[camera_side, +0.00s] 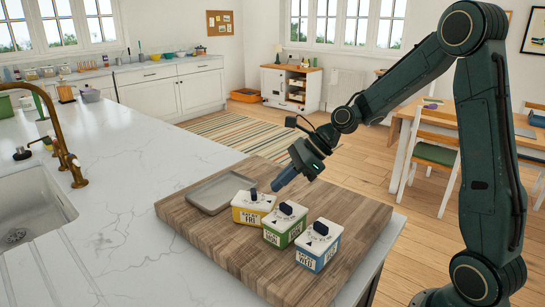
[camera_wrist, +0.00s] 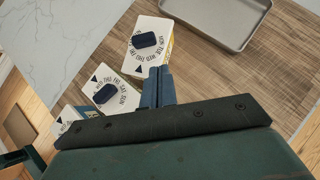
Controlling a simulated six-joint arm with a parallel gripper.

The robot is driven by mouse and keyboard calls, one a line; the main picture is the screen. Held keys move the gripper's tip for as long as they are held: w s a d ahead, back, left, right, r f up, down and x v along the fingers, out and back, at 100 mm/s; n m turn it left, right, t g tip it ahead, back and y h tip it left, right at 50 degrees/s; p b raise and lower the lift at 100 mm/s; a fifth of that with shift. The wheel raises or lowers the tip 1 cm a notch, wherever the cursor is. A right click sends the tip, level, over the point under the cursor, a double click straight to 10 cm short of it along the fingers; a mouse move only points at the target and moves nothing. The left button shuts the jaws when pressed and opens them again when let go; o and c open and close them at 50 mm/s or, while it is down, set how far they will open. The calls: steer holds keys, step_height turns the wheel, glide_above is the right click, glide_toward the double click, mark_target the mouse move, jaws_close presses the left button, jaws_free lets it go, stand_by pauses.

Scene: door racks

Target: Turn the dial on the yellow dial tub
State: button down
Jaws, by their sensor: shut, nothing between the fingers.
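The yellow dial tub (camera_side: 251,215) stands on the wooden board, at the left end of a row of tubs. Its white lid carries a dark blue dial (camera_side: 253,194). In the wrist view its lid (camera_wrist: 140,58) is at the top, with lettering around the dial (camera_wrist: 145,40) and a black triangle mark. My gripper (camera_side: 276,187) is shut and empty, just above and to the right of the yellow tub's dial in the side view. In the wrist view my fingertips (camera_wrist: 158,72) are close to the lid's lower right edge. I cannot tell whether they touch it.
A green tub (camera_side: 281,236) and a blue tub (camera_side: 314,257) stand close beside it, each with a dark dial. A grey tray (camera_side: 196,201) lies behind on the wooden board (camera_side: 232,256). The marble counter to the left is clear up to the sink.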

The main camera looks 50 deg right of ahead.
mark_target(254, 195)
steer(key=shift+w+a, duration=1)
steer(key=shift+a, duration=0.15)
steer(key=shift+w+d+n+g+y, duration=0.15)
steer(key=shift+n+g+y, duration=0.15)
steer(key=shift+n+g, duration=0.35)
steer(key=shift+w+a+n+g+y, duration=0.1)
steer(key=shift+n+g+y, duration=0.25)
steer(key=shift+n, duration=0.5)
